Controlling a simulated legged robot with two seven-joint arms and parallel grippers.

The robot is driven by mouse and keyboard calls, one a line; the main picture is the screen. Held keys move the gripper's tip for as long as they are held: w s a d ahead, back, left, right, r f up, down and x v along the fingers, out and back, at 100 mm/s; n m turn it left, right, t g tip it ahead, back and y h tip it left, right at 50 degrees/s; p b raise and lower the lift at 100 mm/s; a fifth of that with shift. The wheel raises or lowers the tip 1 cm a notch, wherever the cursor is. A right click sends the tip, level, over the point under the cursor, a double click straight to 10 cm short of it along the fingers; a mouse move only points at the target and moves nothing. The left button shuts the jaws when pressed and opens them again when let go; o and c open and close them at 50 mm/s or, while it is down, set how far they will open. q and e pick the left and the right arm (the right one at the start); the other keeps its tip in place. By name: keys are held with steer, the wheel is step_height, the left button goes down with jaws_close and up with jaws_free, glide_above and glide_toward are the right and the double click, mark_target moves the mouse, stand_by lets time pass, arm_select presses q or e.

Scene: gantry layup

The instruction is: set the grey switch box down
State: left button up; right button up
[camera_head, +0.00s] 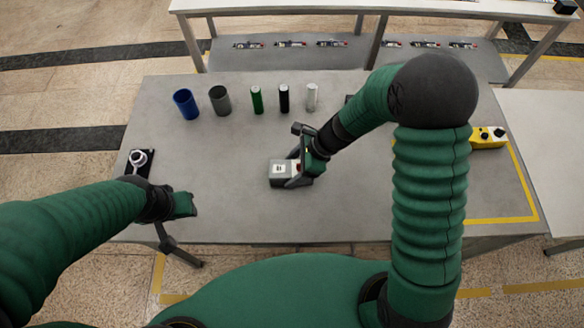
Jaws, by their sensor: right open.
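The grey switch box (277,180) rests on the grey table near its middle, with a white label on its top. My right gripper (299,165) is at the box's right side, its jaws open and close around that end. The gripper hides part of the box's right end, where a little red shows. I cannot tell whether a finger touches the box. My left gripper (186,204) is over the table's front left edge, away from the box. Its fingers are too small and dark to read.
On the table (230,215) stand a blue cup (186,104), a grey cup (220,100), a green cylinder (257,100), a black one (284,99) and a white one (312,97). A yellow box (487,138) is right, near yellow tape. A dark device (139,160) is left.

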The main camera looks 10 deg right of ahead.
steer(key=shift+o, duration=0.8)
steer(key=shift+s+a+r, duration=0.1)
steer(key=shift+a+r, duration=0.1)
steer(key=shift+a, duration=0.75)
steer(key=shift+r, duration=0.2)
steer(key=v, duration=0.3)
steer(key=p+v, duration=0.1)
steer(key=v, duration=0.3)
steer(key=d+p+v, duration=0.1)
steer(key=v, duration=0.3)
steer(key=shift+d+f, duration=0.2)
steer(key=shift+s+r, duration=0.2)
steer(key=shift+r, duration=0.1)
arm_select(q)
steer(key=shift+a+r, duration=0.25)
steer(key=shift+r, duration=0.3)
steer(key=shift+a+r, duration=0.25)
steer(key=shift+r, duration=0.3)
arm_select(e)
steer(key=s+d+n+h, duration=0.2)
steer(key=s+n+h, duration=0.1)
steer(key=n, duration=0.7)
steer(key=s+d+n+t+h, duration=0.1)
steer(key=s+n, duration=0.4)
steer(key=n, duration=0.5)
steer(key=shift+d+h, duration=0.9)
steer(key=shift+d, duration=0.1)
